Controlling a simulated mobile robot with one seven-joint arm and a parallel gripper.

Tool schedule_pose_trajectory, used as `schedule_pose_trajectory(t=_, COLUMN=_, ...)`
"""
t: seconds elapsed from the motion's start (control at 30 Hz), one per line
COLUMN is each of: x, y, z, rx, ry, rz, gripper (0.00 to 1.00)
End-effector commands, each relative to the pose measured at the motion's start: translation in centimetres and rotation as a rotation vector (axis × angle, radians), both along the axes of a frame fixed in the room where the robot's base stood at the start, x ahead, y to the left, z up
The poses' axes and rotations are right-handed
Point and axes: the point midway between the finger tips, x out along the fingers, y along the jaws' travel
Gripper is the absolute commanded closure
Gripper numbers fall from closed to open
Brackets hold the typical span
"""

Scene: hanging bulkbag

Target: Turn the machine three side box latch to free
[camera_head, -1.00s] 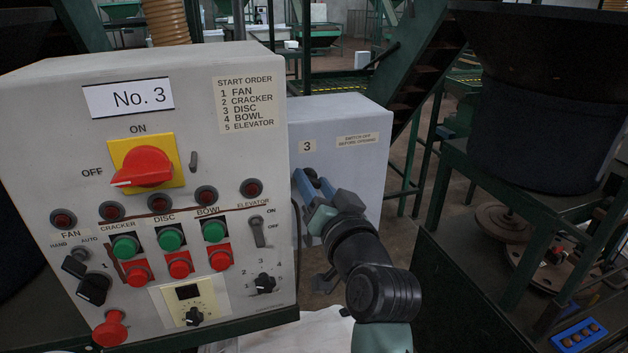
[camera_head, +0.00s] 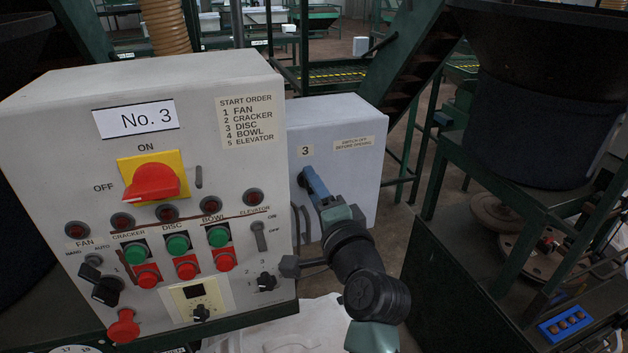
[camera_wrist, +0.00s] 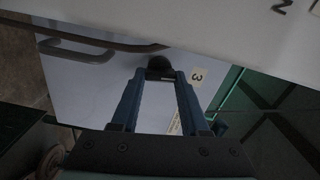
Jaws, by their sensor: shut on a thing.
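The side box is a pale grey box (camera_head: 345,190) marked 3, standing to the right of the No. 3 panel. Its latch shows in the wrist view as a small dark round knob (camera_wrist: 159,68) on the box face beside the 3 label. My gripper (camera_head: 307,175) reaches the box face just below the 3 label in the head view. In the wrist view my blue fingers (camera_wrist: 161,80) are closed on the latch at their tips. In the head view the fingers hide the latch, so I cannot tell its turn angle.
The No. 3 control panel (camera_head: 60,130) with its red rotary switch (camera_head: 152,183) and several buttons stands close to the left of my arm. A curved handle (camera_wrist: 75,50) is near the fingers in the wrist view. A dark hopper (camera_head: 540,130) stands at the right.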

Motion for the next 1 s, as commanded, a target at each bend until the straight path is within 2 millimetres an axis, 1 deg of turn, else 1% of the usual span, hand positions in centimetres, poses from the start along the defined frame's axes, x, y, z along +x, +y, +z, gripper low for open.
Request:
schedule_pose_trajectory(t=0.1, x=0.01, y=-0.04, z=0.08, rx=0.063, ry=0.022, rz=-0.001, gripper=1.00)
schedule_pose_trajectory(t=0.33, x=0.01, y=-0.08, z=-0.04, rx=0.138, ry=0.045, rz=-0.001, gripper=1.00)
schedule_pose_trajectory(t=0.9, x=0.01, y=-0.08, z=-0.14, rx=0.165, ry=0.053, rz=-0.001, gripper=1.00)
schedule_pose_trajectory(t=0.93, x=0.01, y=-0.08, z=-0.14, rx=0.165, ry=0.053, rz=-0.001, gripper=0.50)
schedule_pose_trajectory(t=1.0, x=0.01, y=-0.08, z=-0.13, rx=0.165, ry=0.053, rz=-0.001, gripper=0.37)
